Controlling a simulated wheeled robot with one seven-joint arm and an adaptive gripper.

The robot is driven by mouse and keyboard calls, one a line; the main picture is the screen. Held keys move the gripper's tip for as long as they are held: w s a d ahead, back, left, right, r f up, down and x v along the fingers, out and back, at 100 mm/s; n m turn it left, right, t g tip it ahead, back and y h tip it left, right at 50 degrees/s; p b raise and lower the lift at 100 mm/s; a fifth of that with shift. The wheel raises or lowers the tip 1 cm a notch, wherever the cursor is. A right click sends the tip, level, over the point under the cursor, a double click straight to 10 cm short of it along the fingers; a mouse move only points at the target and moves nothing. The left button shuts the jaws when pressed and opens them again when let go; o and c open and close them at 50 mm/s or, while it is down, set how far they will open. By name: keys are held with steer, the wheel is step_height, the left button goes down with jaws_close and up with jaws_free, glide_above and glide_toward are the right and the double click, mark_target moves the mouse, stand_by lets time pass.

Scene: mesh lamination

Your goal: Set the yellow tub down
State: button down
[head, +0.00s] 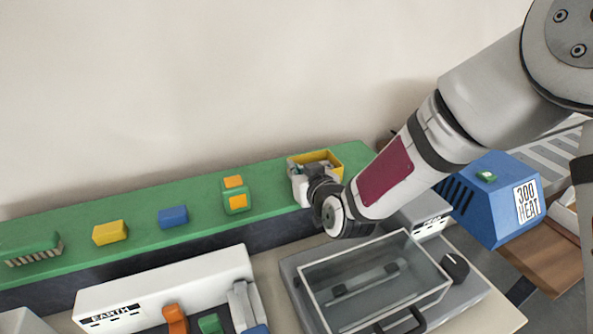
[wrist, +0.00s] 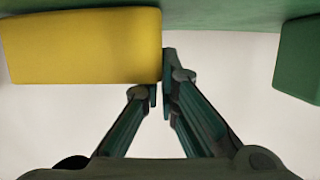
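The yellow tub (head: 327,155) is an open box at the right part of the long green shelf (head: 275,188) in the head view. My gripper (head: 306,178) is at its near left side and hides part of it. In the wrist view the yellow tub (wrist: 80,45) fills the upper left. My gripper's fingers (wrist: 160,88) are nearly together at the tub's right edge, one partly hidden behind it, with a wall of the tub pinched between them. The tub looks level. I cannot tell whether its bottom touches the shelf.
Left along the shelf are a green-and-orange block (head: 236,201), a blue block (head: 173,216), a yellow block (head: 110,232) and a green brush-like piece (head: 30,247). A glass-lidded grey box (head: 375,285) and a blue heater (head: 490,195) stand nearer.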

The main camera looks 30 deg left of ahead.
steer(key=c, duration=2.2)
jaws_free()
steer(key=shift+f, duration=0.15)
steer(key=shift+c, duration=0.2)
steer(key=o, duration=0.4)
steer(key=shift+o, duration=0.2)
steer(key=shift+r, duration=0.25)
steer(key=v, duration=1.2)
steer(key=shift+s, duration=0.1)
